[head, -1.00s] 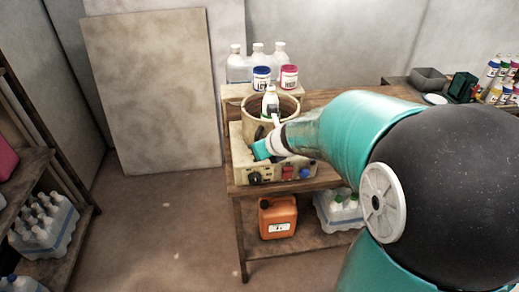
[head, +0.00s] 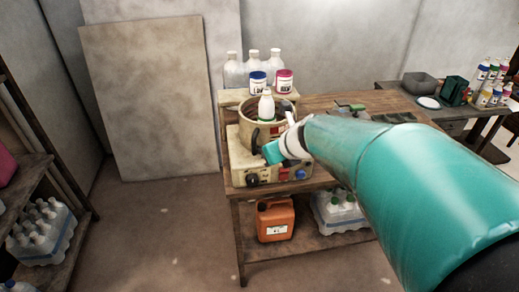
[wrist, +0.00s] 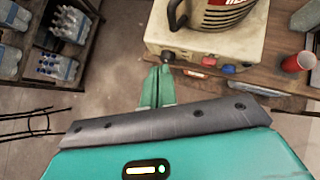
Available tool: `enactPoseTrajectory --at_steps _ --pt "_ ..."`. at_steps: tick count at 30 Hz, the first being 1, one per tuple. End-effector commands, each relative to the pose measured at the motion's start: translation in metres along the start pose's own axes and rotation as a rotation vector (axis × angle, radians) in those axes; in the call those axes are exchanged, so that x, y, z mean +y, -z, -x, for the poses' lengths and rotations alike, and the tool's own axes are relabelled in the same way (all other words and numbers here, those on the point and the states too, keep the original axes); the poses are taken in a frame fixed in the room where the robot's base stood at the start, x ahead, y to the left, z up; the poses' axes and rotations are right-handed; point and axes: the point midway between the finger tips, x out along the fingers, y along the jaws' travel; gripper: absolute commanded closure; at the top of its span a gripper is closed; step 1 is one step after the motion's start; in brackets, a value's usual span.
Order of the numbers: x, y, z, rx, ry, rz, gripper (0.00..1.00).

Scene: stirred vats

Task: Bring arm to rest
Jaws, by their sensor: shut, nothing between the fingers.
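My gripper (head: 272,152) shows in the head view in front of the heater base, near the vat, at the end of my teal arm. In the wrist view my gripper (wrist: 158,82) has its two green fingers together with nothing between them. The beige vat (head: 254,127) stands on a cream control box (head: 244,165) with knobs. A white bottle (head: 266,104) with a green band stands upright in or behind the vat's rim; its lower end is hidden. In the wrist view the control box (wrist: 160,35) lies just beyond the fingertips.
The wooden table (head: 320,102) bears jars and clear bottles (head: 254,68) at the back. An orange canister (head: 275,219) and bottles sit on its lower shelf. A red cup (wrist: 298,62) stands right of the box. Bottle racks (head: 42,232) stand at left. The floor (head: 165,235) between is clear.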

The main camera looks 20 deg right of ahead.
Motion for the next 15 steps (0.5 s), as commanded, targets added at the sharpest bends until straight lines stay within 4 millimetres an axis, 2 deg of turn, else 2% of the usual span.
enactPoseTrajectory --at_steps 3,10,13,15 --pt "0.002 0.000 0.012 -0.001 0.002 0.001 1.00" --pt "0.005 0.002 0.019 0.002 -0.001 0.010 1.00" --pt "0.013 0.003 0.022 0.008 -0.010 0.104 1.00" --pt "0.024 0.004 0.028 0.018 -0.025 0.247 1.00"
